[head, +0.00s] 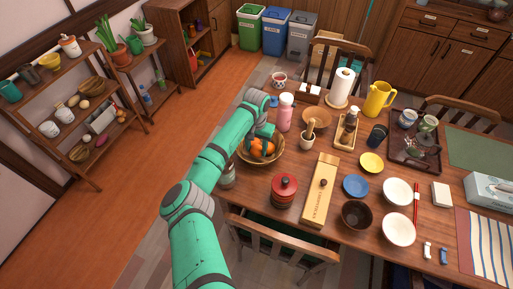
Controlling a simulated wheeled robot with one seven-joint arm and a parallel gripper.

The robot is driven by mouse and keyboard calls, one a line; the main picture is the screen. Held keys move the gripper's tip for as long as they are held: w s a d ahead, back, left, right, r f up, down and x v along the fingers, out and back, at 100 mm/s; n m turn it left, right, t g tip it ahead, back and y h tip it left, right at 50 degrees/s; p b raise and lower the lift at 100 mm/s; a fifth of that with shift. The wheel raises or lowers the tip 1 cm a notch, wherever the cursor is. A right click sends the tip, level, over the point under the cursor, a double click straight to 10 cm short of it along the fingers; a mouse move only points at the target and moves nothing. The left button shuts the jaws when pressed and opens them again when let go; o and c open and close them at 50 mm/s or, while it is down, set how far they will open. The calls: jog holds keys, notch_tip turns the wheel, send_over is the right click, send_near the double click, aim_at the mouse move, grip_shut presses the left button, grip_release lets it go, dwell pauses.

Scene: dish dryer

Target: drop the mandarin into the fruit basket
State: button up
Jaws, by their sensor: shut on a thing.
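The fruit basket (277,155) is a round woven bowl near the left end of the wooden table. An orange mandarin (262,149) shows in or just above the basket, under my gripper (262,142). My green arm reaches up from the bottom of the head view, and the gripper points down over the basket. The gripper is shut on the mandarin. The fingertips are partly hidden, and I cannot tell whether the mandarin touches the basket or other fruit.
A pink bottle (285,113) stands close behind the basket, and a mortar with a pestle (307,140) to its right. A red lidded jar (284,190) and a long wooden box (321,190) stand nearer the front. Bowls and plates crowd the right. The floor left of the table is clear.

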aim_at(256, 148)
jog(key=shift+f, duration=0.3)
jog(key=o, duration=1.2)
notch_tip(256, 148, up, 13)
jog(key=shift+f, duration=0.15)
